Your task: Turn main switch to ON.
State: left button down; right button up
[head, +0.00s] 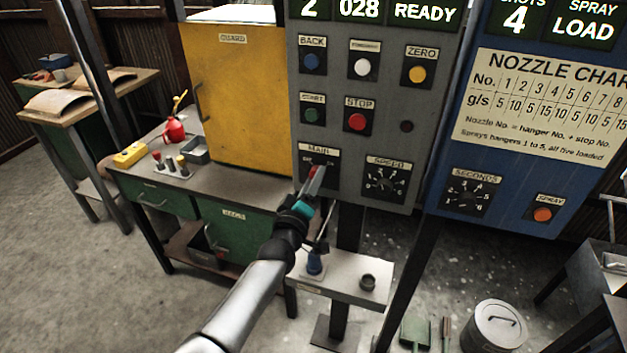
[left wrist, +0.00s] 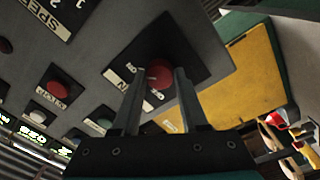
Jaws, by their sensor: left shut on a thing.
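The main switch (left wrist: 160,74) is a red knob on a black plate, low on the left of the grey control panel (head: 340,190). Its label MAIN (head: 319,150) shows in the head view. My left gripper (head: 316,180) is at the switch. In the left wrist view its two fingers (left wrist: 157,95) stand on either side of the red knob and are shut on it. In the head view the gripper covers most of the switch, so I cannot read its position. My right gripper is not in view.
The speed dial (head: 384,184) is just right of the switch, with the stop button (head: 357,120) above. A yellow guard box (head: 240,95) stands left. The blue spray panel (head: 520,170) is at right.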

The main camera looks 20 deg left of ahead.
pick_arm(q)
jog(key=shift+c, duration=2.2)
grip_release()
jog(key=shift+s, duration=0.15)
jog(key=s+p, duration=0.1)
jog(key=s, duration=1.4)
jog(key=shift+a+f, duration=0.25)
jog(key=shift+f, duration=0.2)
jog(key=s+f+m+g+b, duration=0.2)
jog(key=s+f+g, duration=0.15)
jog(key=f, duration=0.75)
jog(key=s+d+f+m+g+b, duration=0.15)
jog(key=s+f, duration=0.25)
jog(key=f, duration=0.6)
jog(key=s+f+m+g+b, duration=0.1)
jog(key=s+f+m+g, duration=0.25)
jog(key=f, duration=0.75)
jog(key=s+a+f+m+g+b, duration=0.1)
jog(key=s+f+m+g, duration=0.1)
jog(key=s+f, duration=0.4)
jog(key=s+a+f+m+g+b, duration=0.1)
jog(key=s+f+g, duration=0.3)
jog(key=s, duration=0.9)
jog(key=s+f+m+g+b, duration=0.2)
jog(key=s+f+m+g, duration=0.1)
jog(key=s+f, duration=0.6)
jog(key=shift+s+a+f+y+b, duration=0.3)
jog(key=shift+s+a, duration=0.1)
jog(key=shift+s, duration=0.1)
